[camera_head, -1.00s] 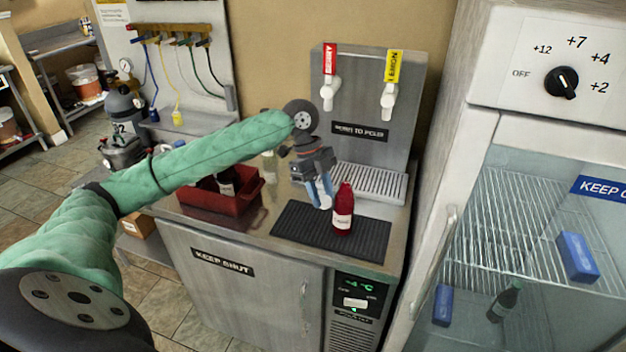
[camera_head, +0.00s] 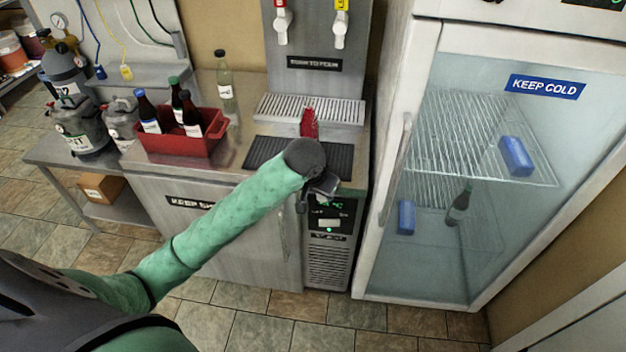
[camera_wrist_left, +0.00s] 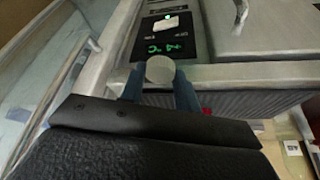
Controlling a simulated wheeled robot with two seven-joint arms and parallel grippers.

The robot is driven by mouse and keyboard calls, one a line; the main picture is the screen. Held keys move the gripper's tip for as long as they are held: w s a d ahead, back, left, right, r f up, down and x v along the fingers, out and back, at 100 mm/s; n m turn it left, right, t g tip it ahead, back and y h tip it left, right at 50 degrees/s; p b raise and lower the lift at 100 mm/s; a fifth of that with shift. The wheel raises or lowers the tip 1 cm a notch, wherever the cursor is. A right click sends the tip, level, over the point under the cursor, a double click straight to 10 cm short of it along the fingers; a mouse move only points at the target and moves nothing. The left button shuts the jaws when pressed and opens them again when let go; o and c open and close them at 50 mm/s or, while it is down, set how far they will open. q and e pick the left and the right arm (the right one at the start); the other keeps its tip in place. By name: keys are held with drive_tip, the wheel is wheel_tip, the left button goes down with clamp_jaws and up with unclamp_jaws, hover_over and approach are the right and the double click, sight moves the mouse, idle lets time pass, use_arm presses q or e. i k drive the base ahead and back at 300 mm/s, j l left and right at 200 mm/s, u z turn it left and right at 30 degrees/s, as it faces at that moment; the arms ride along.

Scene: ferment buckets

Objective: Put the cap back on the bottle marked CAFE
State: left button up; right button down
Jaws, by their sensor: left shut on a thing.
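My left gripper (camera_wrist_left: 159,82) is shut on a pale round cap (camera_wrist_left: 160,67), held between its blue fingers in the left wrist view. In the head view the gripper is mostly hidden behind my wrist, above the front edge of the counter. A dark red bottle (camera_head: 309,123) stands on the black mat (camera_head: 262,150), beyond my wrist; its lower part is hidden. A bit of red shows beside the fingers in the left wrist view. I cannot read CAFE on any bottle. My right gripper is not in view.
A red crate (camera_head: 172,146) holds several dark bottles at the counter's left. A pale bottle (camera_head: 225,85) stands behind it. The drip tray (camera_head: 300,108) lies behind the mat. The glass-door fridge (camera_head: 470,160) stands to the right, with a dark bottle (camera_head: 459,205) inside.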

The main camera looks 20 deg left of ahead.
sight(309, 125)
drive_tip(key=k+j, duration=0.15)
drive_tip(key=j, duration=0.25)
drive_tip(key=k+j, duration=0.15)
drive_tip(key=j, duration=0.2)
drive_tip(key=k+j+z, duration=0.1)
drive_tip(key=j, duration=0.3)
drive_tip(key=k+j, duration=0.4)
drive_tip(key=j, duration=0.35)
